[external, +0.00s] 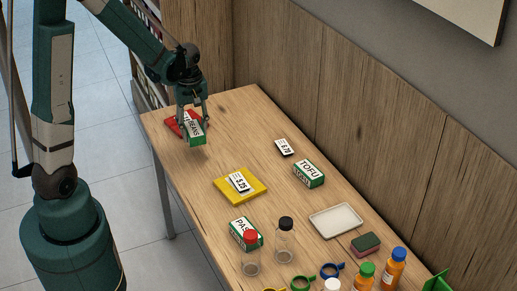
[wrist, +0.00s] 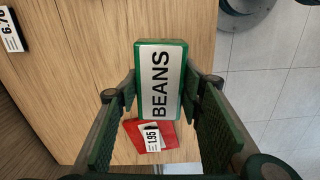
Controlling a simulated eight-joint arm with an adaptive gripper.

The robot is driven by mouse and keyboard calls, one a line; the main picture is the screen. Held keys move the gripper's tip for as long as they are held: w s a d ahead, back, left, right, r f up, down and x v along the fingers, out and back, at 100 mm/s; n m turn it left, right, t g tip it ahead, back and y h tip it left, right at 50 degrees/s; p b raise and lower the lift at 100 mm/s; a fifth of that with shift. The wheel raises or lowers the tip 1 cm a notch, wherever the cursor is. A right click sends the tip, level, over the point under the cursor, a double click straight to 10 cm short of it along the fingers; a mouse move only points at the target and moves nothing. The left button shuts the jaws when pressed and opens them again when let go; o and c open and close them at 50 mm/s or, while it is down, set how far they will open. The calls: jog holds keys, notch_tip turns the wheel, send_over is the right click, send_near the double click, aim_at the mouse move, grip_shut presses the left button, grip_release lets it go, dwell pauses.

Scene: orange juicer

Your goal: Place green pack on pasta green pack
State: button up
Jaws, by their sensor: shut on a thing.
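My gripper (external: 192,122) is shut on a green pack (external: 195,133) with a white label. The label reads BEANS in the wrist view, where the pack (wrist: 173,85) sits between the two fingers. The pack is held above the far left end of the table, over or beside a red mat (external: 172,121). The pasta green pack (external: 245,233), labelled PAS with the rest hidden, stands near the table's left front edge. A red-capped bottle hides part of it. Another green pack, labelled TOFU (external: 309,174), rests on the right side of the table.
A yellow mat (external: 256,195) with a price card lies mid-table. A price card (external: 285,147), white tray (external: 335,220), sponge (external: 366,244), clear bottles (external: 285,243) and orange bottles (external: 395,268) also stand or lie there. The far middle is clear.

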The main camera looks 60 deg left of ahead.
jog(key=w+d+r+m, duration=0.1)
jog(key=w+d+m, duration=0.15)
jog(key=d, duration=0.75)
notch_tip(320, 180, up, 4)
jog(key=f+m+p, duration=0.1)
jog(key=m+p, duration=0.1)
jog(key=m, duration=0.4)
send_over(245, 221)
jog(key=s+d, duration=0.1)
jog(key=d, duration=0.2)
jog(key=shift+s+d+r+n, duration=0.15)
jog(key=shift+r+n, duration=0.1)
jog(key=shift+f+b, duration=0.7)
jog(key=shift+f, duration=2.25)
jog(key=shift+f+b, duration=0.5)
jog(key=shift+f, duration=1.55)
jog(key=shift+f, duration=0.15)
